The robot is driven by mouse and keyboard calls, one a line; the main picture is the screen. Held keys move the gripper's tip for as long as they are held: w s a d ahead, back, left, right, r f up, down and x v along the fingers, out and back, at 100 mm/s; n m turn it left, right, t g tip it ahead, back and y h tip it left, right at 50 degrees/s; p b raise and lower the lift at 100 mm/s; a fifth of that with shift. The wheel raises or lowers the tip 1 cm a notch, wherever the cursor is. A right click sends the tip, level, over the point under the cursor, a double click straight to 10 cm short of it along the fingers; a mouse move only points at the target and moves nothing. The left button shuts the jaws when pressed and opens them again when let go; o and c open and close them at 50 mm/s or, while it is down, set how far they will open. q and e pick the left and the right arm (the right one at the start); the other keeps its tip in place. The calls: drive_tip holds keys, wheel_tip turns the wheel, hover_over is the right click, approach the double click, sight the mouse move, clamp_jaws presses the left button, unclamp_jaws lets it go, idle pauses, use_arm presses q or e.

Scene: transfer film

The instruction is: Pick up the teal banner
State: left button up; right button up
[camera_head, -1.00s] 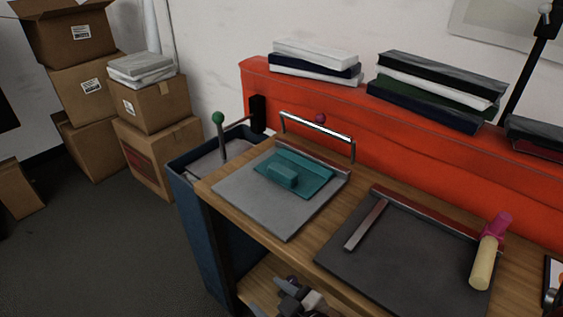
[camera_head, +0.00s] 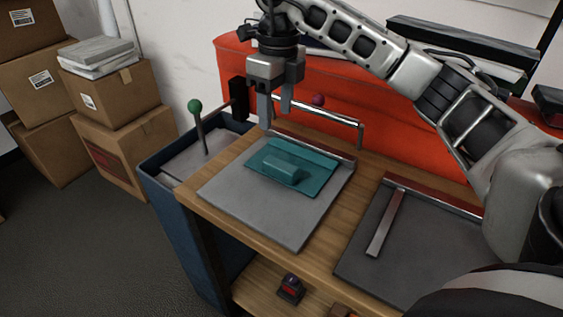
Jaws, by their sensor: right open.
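The teal banner (camera_head: 312,178) is a flat teal sheet with a raised teal block (camera_head: 281,170) on it. It lies on the grey plate (camera_head: 235,190) at the left of the wooden table. My right gripper (camera_head: 275,112) hangs above and behind the banner, fingers pointing down, near the metal bar (camera_head: 335,115) at the plate's back. Its fingers are apart with nothing between them, and it does not touch the banner. The right arm crosses the view from the lower right. My left gripper is not in view.
A dark plate (camera_head: 430,245) with a metal strip (camera_head: 385,222) lies on the table's right. A blue bin (camera_head: 190,235) with a green-knobbed lever (camera_head: 195,107) stands at the left. A red padded panel (camera_head: 235,62) rises behind. Cardboard boxes (camera_head: 118,90) stand far left.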

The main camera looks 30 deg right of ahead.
drive_tip(key=d, duration=0.2)
drive_tip(key=p, duration=0.1)
hover_over(280, 163)
drive_tip(key=shift+h, duration=0.3)
drive_tip(key=f, duration=0.8)
drive_tip(key=shift+s+d+f, duration=0.1)
drive_tip(key=shift+s+f, duration=0.2)
drive_tip(key=shift+f, duration=0.1)
wheel_tip(280, 163, down, 5)
drive_tip(key=shift+w+f+p, duration=0.15)
drive_tip(key=shift+f+p, duration=0.05)
drive_tip(key=shift+p, duration=0.5)
drive_tip(key=shift+f, duration=0.4)
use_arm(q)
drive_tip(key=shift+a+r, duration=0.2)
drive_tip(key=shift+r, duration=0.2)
use_arm(e)
drive_tip(key=c, duration=1)
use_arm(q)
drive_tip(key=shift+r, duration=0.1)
use_arm(e)
drive_tip(key=shift+c, duration=0.4)
drive_tip(key=shift+r, duration=0.1)
